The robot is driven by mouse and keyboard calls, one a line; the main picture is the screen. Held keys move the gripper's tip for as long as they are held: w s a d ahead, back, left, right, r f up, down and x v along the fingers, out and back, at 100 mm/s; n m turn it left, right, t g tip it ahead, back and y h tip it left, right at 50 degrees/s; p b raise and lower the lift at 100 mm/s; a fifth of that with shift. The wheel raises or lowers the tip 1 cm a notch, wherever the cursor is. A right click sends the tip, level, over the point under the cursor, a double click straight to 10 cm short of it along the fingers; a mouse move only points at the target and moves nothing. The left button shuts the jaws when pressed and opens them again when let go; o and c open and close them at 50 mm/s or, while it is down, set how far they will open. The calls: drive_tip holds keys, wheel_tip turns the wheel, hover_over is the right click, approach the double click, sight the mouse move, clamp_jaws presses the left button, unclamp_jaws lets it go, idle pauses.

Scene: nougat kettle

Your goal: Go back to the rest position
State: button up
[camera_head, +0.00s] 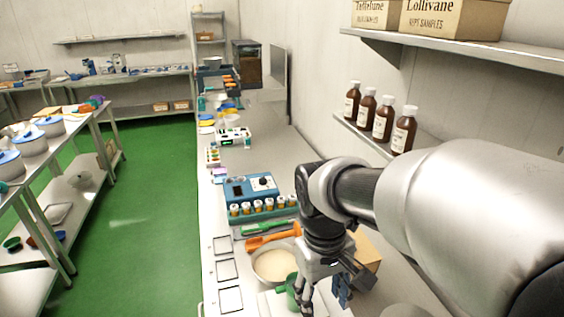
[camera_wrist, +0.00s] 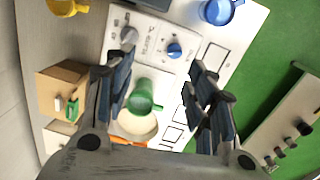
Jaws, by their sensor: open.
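My gripper (camera_head: 325,288) is over the near end of the long bench in the head view, pointing down. In the wrist view its two fingers (camera_wrist: 160,95) are spread wide with nothing held. A green cup (camera_head: 291,292) is partly hidden by the left finger in the head view. In the wrist view the green cup (camera_wrist: 146,95) shows in the gap between the fingers, apparently beyond them. My arm reaches in from the right.
An orange scoop (camera_head: 266,241) and a blue device (camera_head: 248,187) with several vials are further back on the bench. A cardboard box (camera_head: 369,251) stands right of my gripper. A shelf (camera_head: 372,142) with brown bottles hangs above. The green floor aisle (camera_head: 140,215) is clear.

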drive_tip(key=s+d+m+t+b, duration=0.3)
drive_tip(key=s+d+m+t, duration=0.1)
drive_tip(key=s, duration=0.8)
drive_tip(key=shift+s+d+r+t+y, duration=0.25)
drive_tip(key=shift+d+r+t+y, duration=0.25)
drive_tip(key=shift+d, duration=0.7)
